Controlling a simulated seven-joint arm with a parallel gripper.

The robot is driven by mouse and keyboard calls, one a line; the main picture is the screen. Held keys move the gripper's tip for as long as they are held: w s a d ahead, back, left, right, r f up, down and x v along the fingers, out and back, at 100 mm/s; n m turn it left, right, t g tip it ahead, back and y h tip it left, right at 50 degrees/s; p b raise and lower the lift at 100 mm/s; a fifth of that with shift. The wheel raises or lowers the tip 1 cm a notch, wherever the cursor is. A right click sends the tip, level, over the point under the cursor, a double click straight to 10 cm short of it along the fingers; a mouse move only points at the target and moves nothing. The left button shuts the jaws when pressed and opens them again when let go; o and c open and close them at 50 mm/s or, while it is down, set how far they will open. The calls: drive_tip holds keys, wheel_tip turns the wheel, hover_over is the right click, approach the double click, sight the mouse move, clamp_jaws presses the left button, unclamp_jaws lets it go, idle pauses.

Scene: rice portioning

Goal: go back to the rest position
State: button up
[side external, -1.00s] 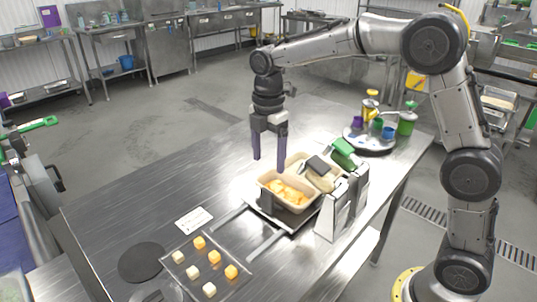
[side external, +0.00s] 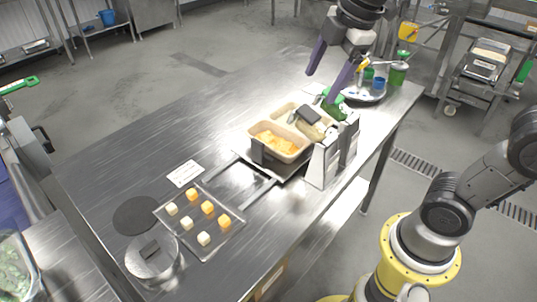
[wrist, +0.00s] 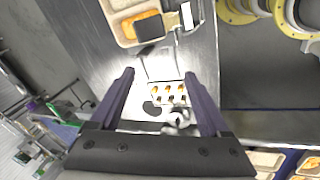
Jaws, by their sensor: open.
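My gripper (side external: 332,72) is raised over the far part of the steel table (side external: 130,165), with its two purple fingers spread wide and nothing between them. In the wrist view my gripper (wrist: 158,95) also shows open and empty, apart from everything below. The beige compartment tray (side external: 248,130) stands on the table below and to the left of the fingers, with orange food (side external: 275,142) in its near compartment. A dark-handled tool and a green-handled tool (side external: 333,108) lie at the tray's right side; the fingers do not appear to hold either.
A flat clear tray (side external: 215,245) with several yellow and pale cubes lies near the front. A metal lidded pot (side external: 152,262) and a dark round mat (side external: 136,214) are beside it. Cups stand on a round tray (side external: 364,97) at the back right. The table's left part is clear.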

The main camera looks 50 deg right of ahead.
drive_tip(key=s+f+m+t, duration=0.1)
drive_tip(key=s+f+m, duration=0.6)
drive_tip(key=s+m, duration=0.5)
drive_tip(key=shift+s+d+f+m+t, duration=0.25)
drive_tip(key=shift+d+f+m+t, duration=0.15)
drive_tip(key=shift+m, duration=0.5)
drive_tip(key=shift+r, duration=0.1)
idle(0.4)
